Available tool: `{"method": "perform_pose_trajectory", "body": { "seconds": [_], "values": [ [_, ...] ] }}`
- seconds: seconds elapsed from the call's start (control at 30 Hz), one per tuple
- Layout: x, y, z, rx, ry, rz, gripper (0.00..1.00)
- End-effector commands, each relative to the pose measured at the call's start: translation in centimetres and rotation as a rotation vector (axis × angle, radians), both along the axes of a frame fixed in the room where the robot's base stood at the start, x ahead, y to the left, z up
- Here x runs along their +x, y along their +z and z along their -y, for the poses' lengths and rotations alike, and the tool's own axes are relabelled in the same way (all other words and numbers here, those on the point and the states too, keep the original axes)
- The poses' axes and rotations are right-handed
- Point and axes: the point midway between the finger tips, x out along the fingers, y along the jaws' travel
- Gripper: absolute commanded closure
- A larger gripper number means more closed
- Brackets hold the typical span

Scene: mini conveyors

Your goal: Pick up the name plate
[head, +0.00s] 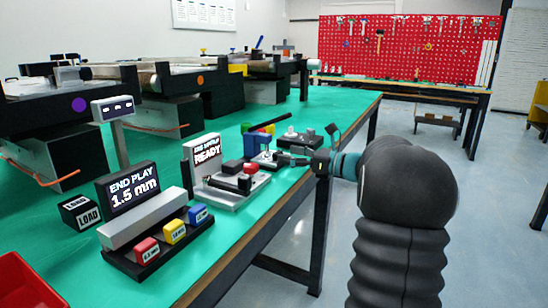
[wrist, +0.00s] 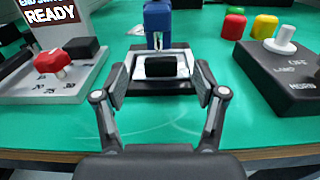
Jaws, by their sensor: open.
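A small dark plate with a pale edge (wrist: 160,67), which looks like the name plate, lies on a grey-and-black base in the wrist view. No lettering on it is readable. A blue upright part (wrist: 158,18) stands directly behind it. My gripper (wrist: 160,80) is open, with one finger to each side of the plate. The fingers look apart from it, and nothing is held. In the head view my gripper (head: 302,160) reaches in from the right at the bench edge, beside the station with the blue part (head: 251,146). The plate is not clear there.
Left of my gripper is a station with a READY screen (head: 206,149) and a red knob (wrist: 56,62). Right of it is a dark switch box (wrist: 287,72) with a white knob. Red, yellow and green pieces stand behind. The green bench (head: 330,104) has an END PLAY display (head: 133,190).

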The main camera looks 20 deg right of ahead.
Motion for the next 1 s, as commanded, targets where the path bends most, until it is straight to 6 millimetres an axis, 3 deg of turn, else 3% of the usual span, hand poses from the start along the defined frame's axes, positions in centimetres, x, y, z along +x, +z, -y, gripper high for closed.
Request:
{"method": "perform_pose_trajectory", "body": {
  "seconds": [0.17,0.4,0.47,0.67,0.73,0.77,1.0],
  "values": [
    [1.9,0.0,-1.4,0.000,0.001,0.000,0.29],
    [2.1,0.0,-1.5,0.000,0.000,0.000,0.29],
    [2.1,0.0,-1.5,0.000,0.000,0.000,0.42],
    [2.1,0.0,-1.5,0.000,0.000,0.000,0.92],
    [2.0,0.0,-1.5,0.000,0.000,0.000,0.93],
    [2.0,0.0,-1.5,0.000,0.000,0.000,0.99],
    [2.0,0.1,-1.5,0.000,0.000,0.001,0.99]
  ]
}}
